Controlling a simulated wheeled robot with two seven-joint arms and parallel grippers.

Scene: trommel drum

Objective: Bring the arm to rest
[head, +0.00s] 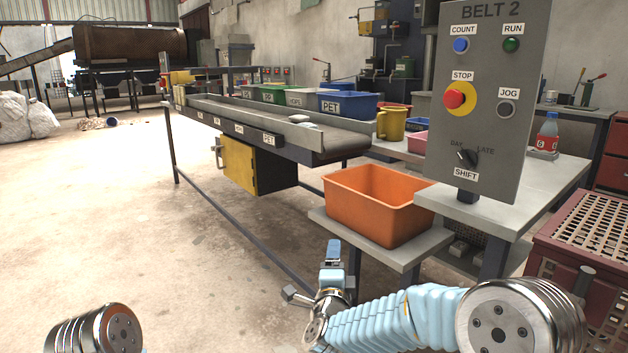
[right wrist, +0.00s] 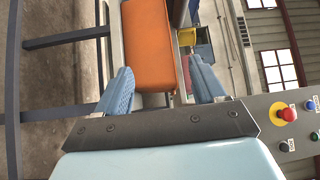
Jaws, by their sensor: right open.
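My right arm comes in from the lower right of the head view, in a light blue sleeve. Its gripper (head: 331,262) is in front of the orange bin, apart from it as far as I can tell. In the right wrist view the two blue fingers of the right gripper (right wrist: 160,90) stand wide apart with nothing between them. The orange bin (head: 372,212) sits on a low grey stand; it also shows ahead of the fingers in the right wrist view (right wrist: 150,45). My left gripper is not in view.
A grey control panel (head: 487,130) with a red stop button stands at right. A conveyor belt (head: 270,125) runs left, with a blue PET bin (head: 347,104) behind it. A yellow jug (head: 391,124) and a bottle (head: 547,133) stand near the panel.

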